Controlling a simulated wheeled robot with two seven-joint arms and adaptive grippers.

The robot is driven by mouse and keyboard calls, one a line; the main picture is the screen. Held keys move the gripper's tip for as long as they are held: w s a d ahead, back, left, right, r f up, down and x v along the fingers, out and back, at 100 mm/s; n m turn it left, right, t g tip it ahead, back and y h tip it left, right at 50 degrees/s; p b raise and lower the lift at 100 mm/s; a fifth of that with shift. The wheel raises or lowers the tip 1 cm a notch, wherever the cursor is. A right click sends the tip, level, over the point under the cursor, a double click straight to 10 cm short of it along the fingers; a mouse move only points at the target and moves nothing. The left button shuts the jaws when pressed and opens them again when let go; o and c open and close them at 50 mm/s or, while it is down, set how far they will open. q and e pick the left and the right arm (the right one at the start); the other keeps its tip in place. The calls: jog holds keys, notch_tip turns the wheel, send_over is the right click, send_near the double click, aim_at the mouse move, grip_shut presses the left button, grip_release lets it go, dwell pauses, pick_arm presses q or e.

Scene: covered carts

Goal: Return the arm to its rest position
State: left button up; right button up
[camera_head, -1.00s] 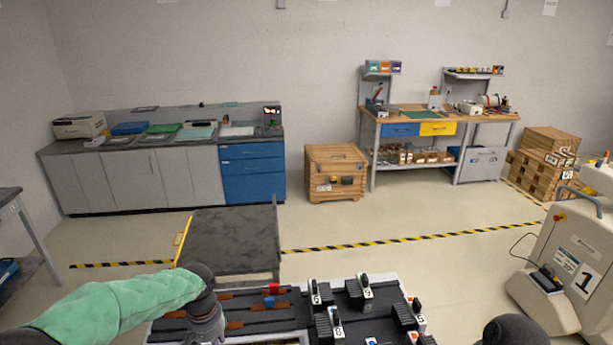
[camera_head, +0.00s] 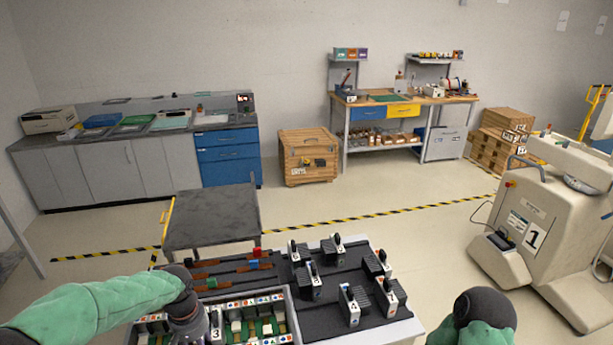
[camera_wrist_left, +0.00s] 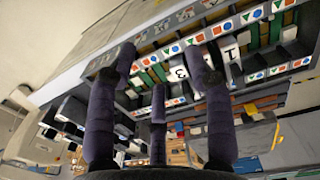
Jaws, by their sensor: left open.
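My left arm, in a green sleeve, comes in from the left in the head view. Its dark left gripper (camera_head: 190,328) is over the left front of the near cart, by a grey case with marked cards and slots (camera_head: 292,296). In the left wrist view the purple-grey fingers of this gripper (camera_wrist_left: 162,75) are spread apart with nothing held between them. The case (camera_wrist_left: 85,72) lies beyond the fingers there. Part of my right arm, a dark joint and green sleeve, shows at the bottom right; its gripper is not in view.
The near cart's dark top (camera_head: 330,322) holds several black numbered blocks (camera_head: 352,305). A bare grey cart (camera_head: 212,218) stands behind it. A beige machine marked 1 (camera_head: 535,235) stands to the right. Floor between the carts and the wooden crate (camera_head: 308,157) is clear.

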pick_arm(q)
jog(key=s+d+f+h+b, duration=0.1)
jog(key=s+d+f, duration=0.1)
jog(key=d+f, duration=0.5)
jog(key=s+d+f+h+b, duration=0.1)
jog(key=s+d+f+h, duration=0.15)
jog(key=f, duration=0.85)
jog(key=s+d+f+b, duration=0.2)
jog(key=s+d+f, duration=0.5)
jog(key=s+f, duration=0.5)
jog(key=shift+s+d+f, duration=0.15)
jog(key=shift+f, duration=0.4)
